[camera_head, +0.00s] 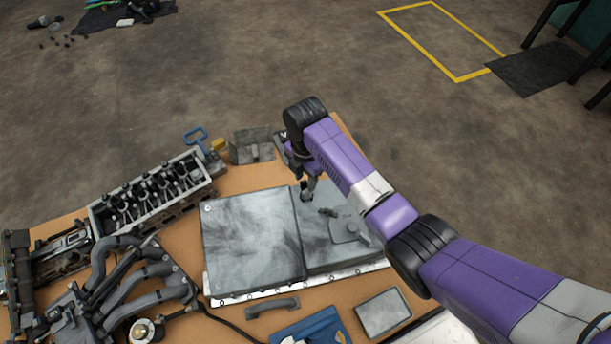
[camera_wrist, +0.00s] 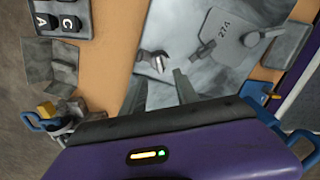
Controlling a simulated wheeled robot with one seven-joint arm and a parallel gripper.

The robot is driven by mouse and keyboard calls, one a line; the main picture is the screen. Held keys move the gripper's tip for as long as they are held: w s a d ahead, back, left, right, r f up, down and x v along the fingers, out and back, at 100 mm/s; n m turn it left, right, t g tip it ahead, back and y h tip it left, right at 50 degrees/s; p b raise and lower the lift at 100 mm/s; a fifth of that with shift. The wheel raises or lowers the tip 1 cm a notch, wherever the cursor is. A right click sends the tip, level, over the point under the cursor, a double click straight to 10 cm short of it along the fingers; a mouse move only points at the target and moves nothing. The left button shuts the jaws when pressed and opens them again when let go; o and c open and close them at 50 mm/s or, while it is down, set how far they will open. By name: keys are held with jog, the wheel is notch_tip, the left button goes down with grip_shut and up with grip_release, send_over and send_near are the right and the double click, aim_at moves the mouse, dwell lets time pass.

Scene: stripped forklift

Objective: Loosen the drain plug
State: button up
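The upturned grey oil pan (camera_head: 252,240) lies on the table, and part of it shows in the wrist view (camera_wrist: 205,22). A small dark fitting with a bright metal end, which looks like the drain plug (camera_wrist: 152,61), stands on the pan just beyond my fingertips. My gripper (camera_head: 309,182) is over the pan's raised far side, pointing down. In the wrist view its two fingers (camera_wrist: 161,85) are apart with nothing between them. The fitting appears close to the gap, but I cannot tell whether they touch. My arm hides part of the pan.
A metal bracket (camera_head: 252,146) and blue-handled clamp (camera_head: 194,138) are at the table's back edge. A cylinder head (camera_head: 152,195) and dark manifold (camera_head: 150,275) fill the left. A grey tray (camera_head: 383,312) lies in front.

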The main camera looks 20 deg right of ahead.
aim_at(306, 192)
notch_tip(306, 192, down, 6)
jog(key=b, duration=0.3)
jog(key=shift+f, duration=0.25)
jog(key=shift+c, duration=0.3)
grip_shut()
